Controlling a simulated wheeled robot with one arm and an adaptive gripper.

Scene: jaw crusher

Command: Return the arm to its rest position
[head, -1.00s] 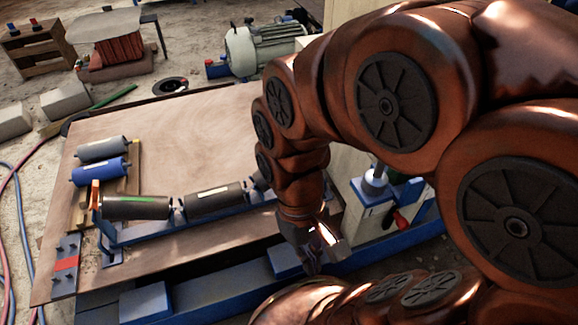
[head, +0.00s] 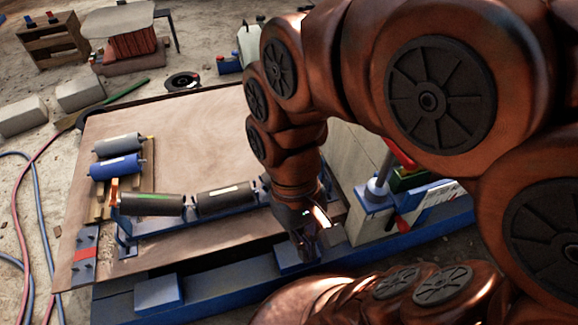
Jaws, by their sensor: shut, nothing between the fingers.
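My copper-coloured arm fills the right side of the head view, bent over at the top and hanging down in the middle. My gripper (head: 306,254) points down at the arm's end, shut and empty. It is in front of the blue frame beam (head: 225,284), close to a blue block on it. I cannot tell whether it touches the block. The fingertips are small and dark.
A wooden board (head: 200,120) carries dark rollers (head: 152,204) on a blue rack, plus a grey roller (head: 118,144) and a blue roller (head: 116,167). A blue device with a post (head: 377,190) stands right of my gripper. Grey blocks (head: 80,95) lie at far left.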

